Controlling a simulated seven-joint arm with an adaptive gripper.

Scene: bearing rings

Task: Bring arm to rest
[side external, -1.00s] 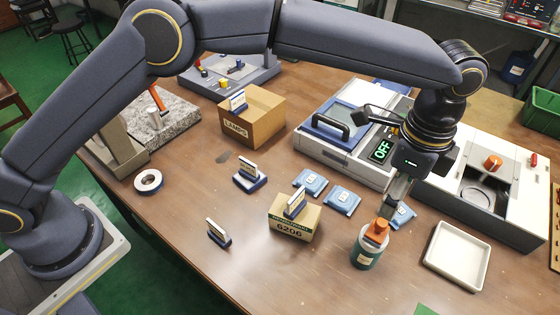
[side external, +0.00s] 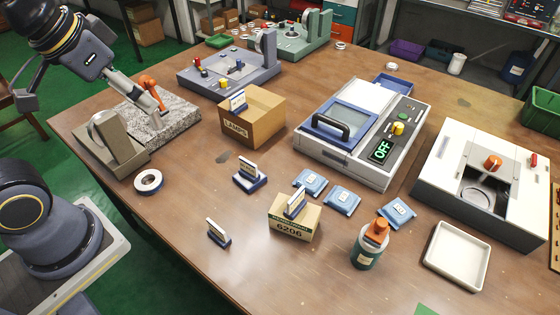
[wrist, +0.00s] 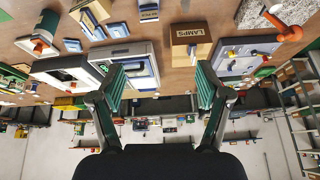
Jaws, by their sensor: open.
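My gripper (side external: 143,95) is at the upper left of the side external view, raised on the folded-back arm. In that view it overlaps the granite plate (side external: 185,122) and its orange-armed stand (side external: 148,82). In the wrist view my gripper (wrist: 161,82) shows its two green-padded fingers spread wide with nothing between them. The wrist camera looks across the bench toward the far side of the room. The fingers stand clear of the cardboard LAMPS box (wrist: 190,40) there.
The bench holds a LAMPS box (side external: 250,118), a 6206 box (side external: 293,222), blue packets (side external: 342,200), an orange-topped bottle (side external: 368,250), a white tray (side external: 457,258) and a device reading OFF (side external: 345,150). A grey V-shaped block (side external: 112,150) stands near the gripper.

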